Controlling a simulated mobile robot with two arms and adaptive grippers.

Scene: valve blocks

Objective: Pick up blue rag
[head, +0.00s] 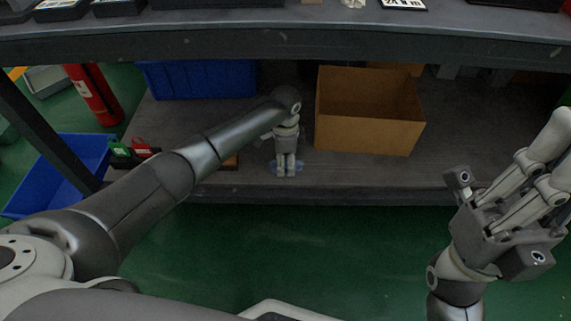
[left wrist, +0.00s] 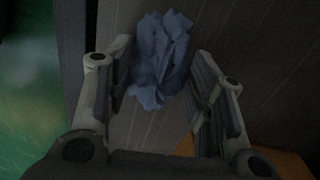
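The blue rag (left wrist: 160,60) is a crumpled cloth on the lower shelf. In the left wrist view it lies between and just beyond the fingertips of my left gripper (left wrist: 163,85), closer to the left finger. The fingers are spread apart; whether one touches the rag is unclear. In the head view my left gripper (head: 286,174) points down at the shelf, and bits of the rag (head: 299,167) show beside its fingertips, the rest hidden behind it. My right gripper (head: 560,135) is raised at the right, away from the rag, with its fingers apart and empty.
An open cardboard box (head: 368,135) stands right of my left gripper on the lower shelf (head: 225,187). A blue bin (head: 200,80) is behind left. Green and red items (head: 130,150) sit at left. The upper shelf (head: 290,45) hangs above.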

